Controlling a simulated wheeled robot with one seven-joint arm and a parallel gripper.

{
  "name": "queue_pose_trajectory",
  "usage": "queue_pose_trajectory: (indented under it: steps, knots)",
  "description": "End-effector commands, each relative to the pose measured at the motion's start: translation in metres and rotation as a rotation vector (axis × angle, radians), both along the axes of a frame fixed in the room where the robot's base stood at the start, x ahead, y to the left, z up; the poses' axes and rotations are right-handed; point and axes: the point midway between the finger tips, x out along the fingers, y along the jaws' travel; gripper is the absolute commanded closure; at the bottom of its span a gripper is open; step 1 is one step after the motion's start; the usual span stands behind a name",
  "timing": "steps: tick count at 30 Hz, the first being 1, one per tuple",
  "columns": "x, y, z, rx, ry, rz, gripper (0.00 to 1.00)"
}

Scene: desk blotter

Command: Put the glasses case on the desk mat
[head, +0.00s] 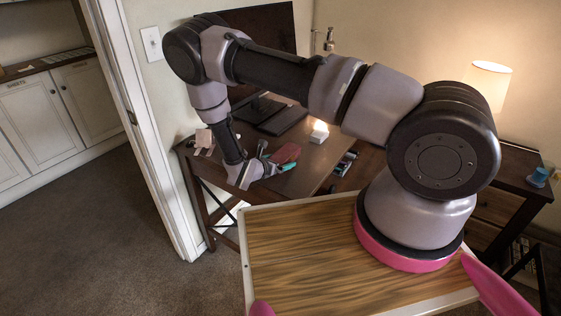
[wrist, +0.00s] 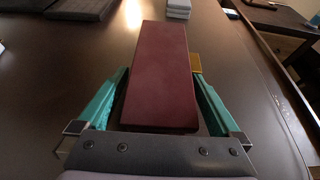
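The glasses case looks like a long dark red box (wrist: 162,75) in the wrist view. It lies lengthwise between the teal fingers of my gripper (wrist: 160,78), one finger along each long side. Narrow dark strips show beside the case near the palm. At the fingertips I cannot tell whether they touch it. In the head view the dark red case (head: 286,153) is at my gripper (head: 270,168), low over or on the brown desk. A flat black thing (head: 283,121) lies behind it on the desk; I cannot tell whether this is the desk mat.
A small white box (head: 319,133) stands on the desk (head: 313,165), right of the case. A yellow-brown item (wrist: 195,62) sits close to the case's right side. A monitor (head: 265,28) stands at the back. Bare desktop shows on the wrist view's left.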

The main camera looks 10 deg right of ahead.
Motion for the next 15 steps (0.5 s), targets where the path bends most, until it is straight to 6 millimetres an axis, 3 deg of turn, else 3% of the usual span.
queue_pose_trajectory:
  steps: [8, 15]
  knots:
    - [0.000, 0.000, 0.004, 0.001, -0.001, 0.000, 0.00]
    - [-0.025, 0.028, 0.018, 0.002, 0.001, 0.004, 0.00]
